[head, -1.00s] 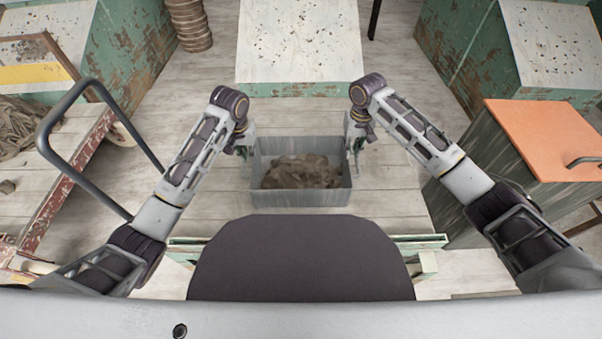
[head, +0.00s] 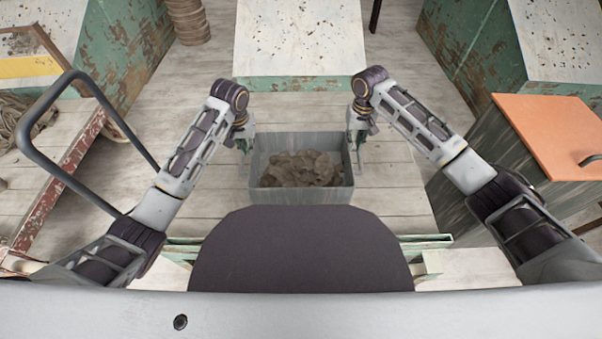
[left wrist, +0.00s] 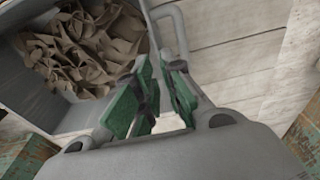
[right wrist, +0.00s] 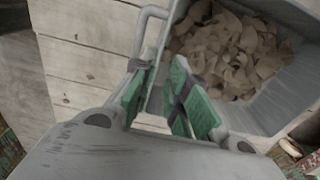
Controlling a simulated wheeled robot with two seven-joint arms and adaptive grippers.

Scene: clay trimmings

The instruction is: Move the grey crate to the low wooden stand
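The grey crate (head: 260,197) is centred in front of my torso in the head view, upright, holding brown clay trimmings (head: 300,170). Its side handles show in the left wrist view (left wrist: 182,30) and the right wrist view (right wrist: 139,35). My left gripper (head: 246,145) and my right gripper (head: 354,143) are at the crate's left and right ends. Their green fingers point down at the handles, with a gap between them, and seem open; contact is hidden. A low green-edged wooden piece (head: 430,241) lies partly behind my torso; I cannot tell whether it is the stand.
A pale-topped green bench (head: 300,35) stands beyond the crate. A red-edged low wooden platform (head: 50,185) with a dark rail (head: 65,180) is at left. An orange-topped cabinet (head: 550,135) is at right. Plank floor (head: 395,185) is clear beside the crate.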

